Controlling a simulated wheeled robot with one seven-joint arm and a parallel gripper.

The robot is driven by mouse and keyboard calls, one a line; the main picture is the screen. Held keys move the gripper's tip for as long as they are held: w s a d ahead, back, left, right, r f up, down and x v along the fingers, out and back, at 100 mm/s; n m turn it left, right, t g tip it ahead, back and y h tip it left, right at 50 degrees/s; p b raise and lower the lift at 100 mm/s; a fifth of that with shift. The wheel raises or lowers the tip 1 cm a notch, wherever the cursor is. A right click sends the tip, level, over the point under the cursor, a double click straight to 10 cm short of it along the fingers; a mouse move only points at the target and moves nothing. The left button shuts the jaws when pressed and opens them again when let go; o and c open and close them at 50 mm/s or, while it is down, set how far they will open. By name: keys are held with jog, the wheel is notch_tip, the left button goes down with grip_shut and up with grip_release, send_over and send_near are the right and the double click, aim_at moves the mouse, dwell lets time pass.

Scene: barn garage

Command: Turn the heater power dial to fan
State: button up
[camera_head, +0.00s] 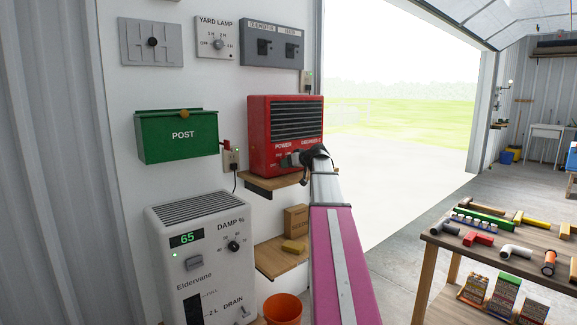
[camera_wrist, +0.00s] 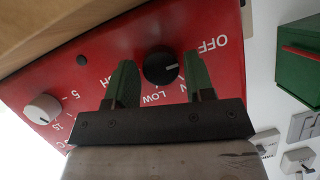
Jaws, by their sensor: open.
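The red heater (camera_head: 256,130) sits on a small wooden shelf against the wall in the head view. My gripper (camera_head: 291,159) is at the lower front of it and hides part of the dials. In the upside-down wrist view, the black power dial (camera_wrist: 159,67) sits between my two open green fingers (camera_wrist: 160,84). The fingers are on either side of it; I cannot tell whether they touch it. Its white mark points right, roughly toward the OFF side. LOW shows below the dial; FAN is mostly hidden by a finger.
A white second dial (camera_wrist: 43,109) is on the same red panel. Beside the heater are a green POST box (camera_head: 178,136) and an outlet (camera_head: 231,159). A dehumidifier (camera_head: 205,255) stands below left. A workbench (camera_head: 447,243) with pipe pieces is at right.

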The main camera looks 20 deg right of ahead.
jog(key=shift+w+a+f, duration=0.1)
jog(key=shift+w+a, duration=0.05)
jog(key=shift+w, duration=0.1)
jog(key=c, duration=0.6)
jog(key=shift+c, duration=0.2)
jog(key=shift+m, duration=0.3)
jog(key=m+y, duration=0.2)
jog(key=m, duration=0.1)
jog(key=shift+f+y, duration=0.1)
jog(key=shift+y, duration=0.2)
jog(key=m+y, duration=0.1)
jog(key=m, duration=0.1)
jog(key=m+y, duration=0.1)
jog(key=m, duration=0.2)
jog(key=shift+y, duration=0.3)
jog(key=shift+t, duration=0.3)
